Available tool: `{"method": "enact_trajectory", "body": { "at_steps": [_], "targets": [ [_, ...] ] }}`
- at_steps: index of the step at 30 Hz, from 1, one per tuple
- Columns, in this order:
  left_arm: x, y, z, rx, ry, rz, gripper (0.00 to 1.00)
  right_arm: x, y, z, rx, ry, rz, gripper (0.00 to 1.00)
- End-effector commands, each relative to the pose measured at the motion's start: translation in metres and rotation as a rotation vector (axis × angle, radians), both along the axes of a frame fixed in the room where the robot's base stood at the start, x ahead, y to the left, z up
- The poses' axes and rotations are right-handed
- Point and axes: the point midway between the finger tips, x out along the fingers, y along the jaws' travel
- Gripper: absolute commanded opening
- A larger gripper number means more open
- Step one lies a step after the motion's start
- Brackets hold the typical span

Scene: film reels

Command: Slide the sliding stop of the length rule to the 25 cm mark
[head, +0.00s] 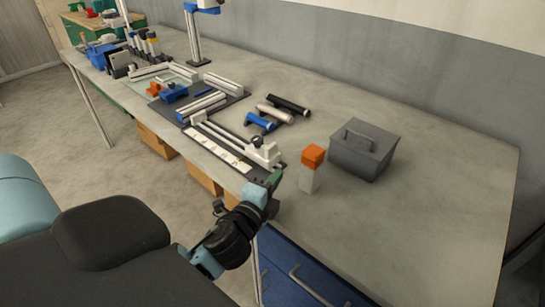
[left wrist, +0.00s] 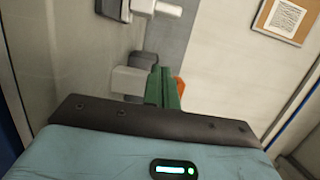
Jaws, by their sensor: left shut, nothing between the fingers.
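The length rule (head: 222,147) is a dark base with a pale scale strip, lying along the front edge of the bench in the head view. A white block with a dark knob, which looks like the sliding stop (head: 264,153), sits near its near right end. My left gripper (head: 274,179) has green fingers and is just in front of that end, close to the stop; I cannot tell whether they touch. In the left wrist view the green fingers (left wrist: 163,88) are together and empty, with a pale block (left wrist: 130,80) beside them. The scale marks are too small to read.
A white block with an orange top (head: 312,167) stands right of the rule's end. Several cylinders (head: 275,114) lie behind the rule. The bench's right part is clear. Blue drawers (head: 300,278) are below.

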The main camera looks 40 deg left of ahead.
Motion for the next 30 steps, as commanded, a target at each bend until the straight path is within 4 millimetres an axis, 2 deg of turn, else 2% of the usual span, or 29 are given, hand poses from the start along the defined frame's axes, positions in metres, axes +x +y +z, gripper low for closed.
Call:
{"method": "enact_trajectory", "body": {
  "at_steps": [1, 9, 12, 18, 30],
  "targets": [
    [0.011, 0.002, 0.003, 0.003, -0.005, 0.001, 0.0, 0.002, 0.0, 0.003, 0.0, -0.005, 0.0, 0.36],
    [0.06, 0.01, 0.003, 0.0, -0.003, 0.001, 0.0, 0.003, -0.001, 0.006, -0.002, -0.01, 0.002, 0.36],
    [0.057, 0.028, 0.001, 0.004, 0.0, 0.002, 0.0, 0.004, -0.002, 0.008, -0.003, -0.012, 0.003, 0.36],
    [0.058, 0.046, 0.001, 0.001, -0.001, 0.001, 0.0, 0.004, -0.002, 0.01, -0.005, -0.015, 0.004, 0.36],
    [0.058, 0.05, 0.0, -0.001, 0.0, 0.0, 0.0, 0.003, -0.003, 0.009, -0.005, -0.012, 0.004, 0.36]
  ]
}}
